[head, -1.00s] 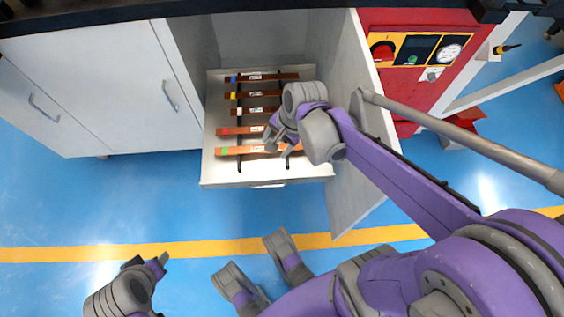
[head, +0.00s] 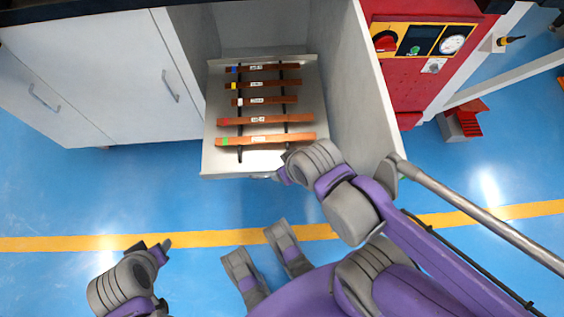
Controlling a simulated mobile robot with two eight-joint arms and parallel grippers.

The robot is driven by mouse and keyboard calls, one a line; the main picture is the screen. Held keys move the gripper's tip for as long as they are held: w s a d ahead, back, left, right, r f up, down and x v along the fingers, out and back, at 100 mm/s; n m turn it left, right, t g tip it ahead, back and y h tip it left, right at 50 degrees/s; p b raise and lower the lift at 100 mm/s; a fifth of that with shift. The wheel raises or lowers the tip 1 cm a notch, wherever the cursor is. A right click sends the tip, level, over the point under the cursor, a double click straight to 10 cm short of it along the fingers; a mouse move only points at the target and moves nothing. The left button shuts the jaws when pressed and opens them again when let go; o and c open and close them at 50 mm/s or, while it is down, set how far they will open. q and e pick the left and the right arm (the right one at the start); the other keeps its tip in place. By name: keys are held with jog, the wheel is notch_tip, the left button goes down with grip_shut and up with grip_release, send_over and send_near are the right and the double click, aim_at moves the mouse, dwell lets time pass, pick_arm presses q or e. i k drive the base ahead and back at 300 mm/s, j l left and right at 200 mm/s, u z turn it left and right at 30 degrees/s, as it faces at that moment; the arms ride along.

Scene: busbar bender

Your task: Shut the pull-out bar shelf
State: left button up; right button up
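The pull-out bar shelf (head: 212,152) sticks out of the open cabinet compartment. Several copper-coloured bars with coloured end marks lie across its two dark rails. My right gripper (head: 280,172) is at the right part of the shelf's front edge; its fingers are mostly hidden behind its wrist, and I cannot tell whether it touches the shelf. My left gripper (head: 160,270) is low over the floor at the lower left, away from the shelf, with its fingers apart and nothing between them.
Closed white doors (head: 100,80) are at the left. A red machine panel (head: 415,85) with a gauge is at the right. Blue floor with a yellow line (head: 200,240) is clear in front.

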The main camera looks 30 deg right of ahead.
aim_at(254, 161)
jog(key=k+z, duration=0.15)
jog(key=z, duration=0.85)
jog(key=k+l+z, duration=0.1)
jog(key=l+z, duration=0.15)
jog(key=l, duration=0.3)
jog(key=l+z, duration=0.2)
jog(key=l, duration=0.3)
jog(key=k, duration=0.05)
